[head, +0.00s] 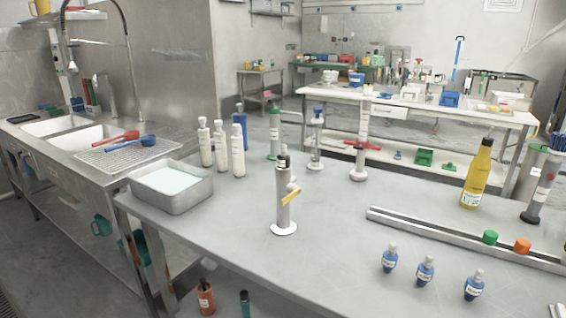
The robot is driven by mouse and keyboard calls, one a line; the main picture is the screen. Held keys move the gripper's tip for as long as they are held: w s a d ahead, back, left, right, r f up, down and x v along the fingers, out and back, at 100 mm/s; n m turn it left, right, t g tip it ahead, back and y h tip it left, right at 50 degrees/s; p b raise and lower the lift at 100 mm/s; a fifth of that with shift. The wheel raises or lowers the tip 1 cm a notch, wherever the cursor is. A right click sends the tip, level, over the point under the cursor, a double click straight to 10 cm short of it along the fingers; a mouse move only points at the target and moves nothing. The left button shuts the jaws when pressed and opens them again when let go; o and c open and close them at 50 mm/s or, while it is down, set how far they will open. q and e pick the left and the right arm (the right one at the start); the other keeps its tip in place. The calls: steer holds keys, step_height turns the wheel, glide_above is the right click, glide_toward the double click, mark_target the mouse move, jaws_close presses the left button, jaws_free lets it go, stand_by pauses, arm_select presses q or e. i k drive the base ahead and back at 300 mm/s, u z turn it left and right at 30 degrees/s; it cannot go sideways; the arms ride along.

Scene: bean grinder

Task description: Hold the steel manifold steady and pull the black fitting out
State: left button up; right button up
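The steel manifold (283,206) appears to be the grey upright cylinder on a round white base, standing on the grey table. It has a small side knob and a yellow strip on its right side. The black fitting (283,151) appears to be the dark piece at its top; it is small, and how deep it sits cannot be told. Neither of my grippers is in view, and nothing touches the manifold.
A metal tray of pale liquid (172,187) and white bottles (237,157) stand left of the manifold. Several other upright stands are behind it. Blue bottles (425,271), a metal rail (440,232) and a yellow bottle (477,175) are to the right. The table's front left is clear.

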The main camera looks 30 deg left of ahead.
mark_target(283, 160)
steer(key=k, duration=0.5)
steer(key=u, duration=2.2)
steer(key=i, duration=1.35)
steer(key=z, duration=2.05)
